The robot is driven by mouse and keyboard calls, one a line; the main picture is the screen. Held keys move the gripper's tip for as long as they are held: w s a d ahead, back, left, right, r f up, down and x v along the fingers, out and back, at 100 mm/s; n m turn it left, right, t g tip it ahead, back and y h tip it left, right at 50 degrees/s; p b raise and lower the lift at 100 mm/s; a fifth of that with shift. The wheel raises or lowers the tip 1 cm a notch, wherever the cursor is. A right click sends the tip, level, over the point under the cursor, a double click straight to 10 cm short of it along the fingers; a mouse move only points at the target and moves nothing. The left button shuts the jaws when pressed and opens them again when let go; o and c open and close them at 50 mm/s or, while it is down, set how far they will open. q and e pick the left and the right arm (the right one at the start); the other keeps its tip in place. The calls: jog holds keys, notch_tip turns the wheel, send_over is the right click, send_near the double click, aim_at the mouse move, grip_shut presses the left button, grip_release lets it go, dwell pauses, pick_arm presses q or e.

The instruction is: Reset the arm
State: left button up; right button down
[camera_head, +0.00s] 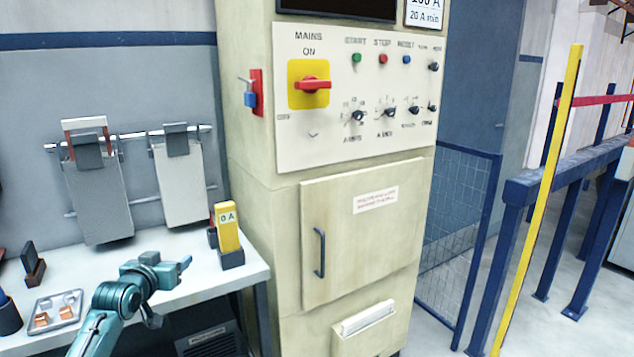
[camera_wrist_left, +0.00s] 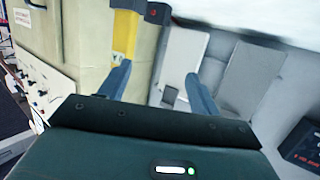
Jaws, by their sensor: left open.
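My left arm, teal, comes in from the bottom left of the head view. Its gripper (camera_head: 184,262) is above the white bench top, left of the cabinet. In the left wrist view the two blue-grey fingers of the left gripper (camera_wrist_left: 160,80) stand apart with nothing between them. The yellow meter (camera_head: 228,228), marked "0 A", stands in a dark holder at the bench's right end, to the right of the gripper and apart from it. The meter also shows beyond the fingers in the wrist view (camera_wrist_left: 125,35). My right gripper is in neither view.
A cream cabinet (camera_head: 360,240) with a yellow and red mains switch (camera_head: 309,84) stands right of the bench (camera_head: 200,270). Grey plates (camera_head: 98,190) hang on a wall rail. A small tray (camera_head: 55,312) lies at the bench's left. Blue railings (camera_head: 560,170) stand far right.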

pick_arm(q)
jog(key=s+d+f+m+g+h, duration=0.1)
jog(key=s+d+f+m, duration=0.1)
jog(key=s+d+f, duration=0.55)
jog(key=s+d+f+m+g, duration=0.15)
jog(key=s+d+f, duration=0.25)
jog(key=s+f, duration=0.65)
jog(key=s+d+f, duration=0.1)
jog(key=s+d, duration=0.1)
jog(key=s, duration=0.5)
jog(key=s+d+f+g+h, duration=0.1)
jog(key=s+d+f, duration=0.1)
jog(key=s, duration=0.5)
jog(key=s+d+f+g+h, duration=0.1)
jog(key=s+d, duration=0.2)
jog(key=s, duration=0.4)
jog(key=shift+d+f+n, duration=0.3)
jog(key=shift+f+n, duration=0.05)
jog(key=shift+f, duration=0.05)
jog(key=shift+s, duration=0.1)
jog(key=shift+c, duration=0.2)
